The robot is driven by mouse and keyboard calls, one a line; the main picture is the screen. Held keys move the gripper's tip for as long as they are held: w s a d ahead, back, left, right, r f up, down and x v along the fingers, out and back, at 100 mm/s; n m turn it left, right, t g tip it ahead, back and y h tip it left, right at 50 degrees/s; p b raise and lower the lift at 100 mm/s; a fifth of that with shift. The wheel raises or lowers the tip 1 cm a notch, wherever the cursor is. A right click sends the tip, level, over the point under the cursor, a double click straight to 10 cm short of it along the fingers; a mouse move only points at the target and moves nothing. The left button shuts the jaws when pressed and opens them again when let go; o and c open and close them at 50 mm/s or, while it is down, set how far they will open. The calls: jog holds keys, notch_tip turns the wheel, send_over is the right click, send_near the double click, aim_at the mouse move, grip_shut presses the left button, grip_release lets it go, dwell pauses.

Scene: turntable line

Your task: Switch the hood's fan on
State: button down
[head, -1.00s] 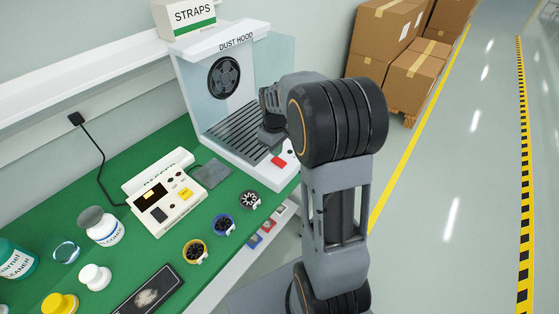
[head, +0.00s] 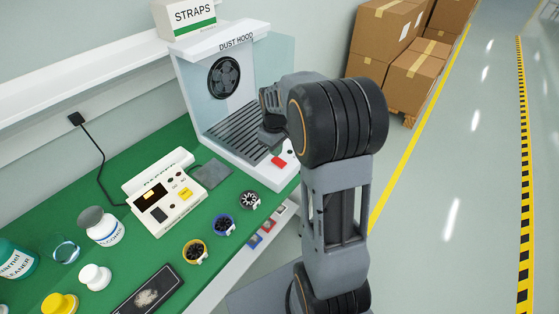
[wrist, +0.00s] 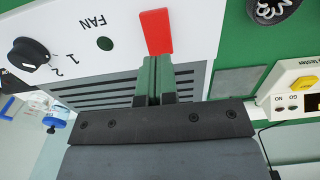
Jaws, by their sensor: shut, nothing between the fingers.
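The dust hood (head: 250,37) stands at the back of the green bench, with a round black fan (head: 224,77) in its back wall. A red rocker or paddle (head: 279,161) sits on its white front ledge. In the wrist view this red paddle (wrist: 156,32) is beside the word FAN, a small dark green dot (wrist: 105,43) and a black knob (wrist: 28,54) marked 1 and 2. My gripper (wrist: 154,62) is shut and empty. Its green fingertips are right at the red paddle's near end; I cannot tell whether they touch. In the head view my arm partly hides the gripper.
A cream tester box (head: 165,195) and several small round fans, one with a yellow rim (head: 195,251), are on the bench left of the hood. Bottles and jars stand further left. Cardboard boxes (head: 385,35) are behind my arm. The aisle at right is clear.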

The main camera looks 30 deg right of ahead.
aim_at(276, 159)
jog(key=shift+f+b, duration=0.95)
jog(key=shift+f, duration=0.4)
dwell(1.0)
jog(key=shift+r+p, duration=2.85)
jog(key=shift+r, duration=0.7)
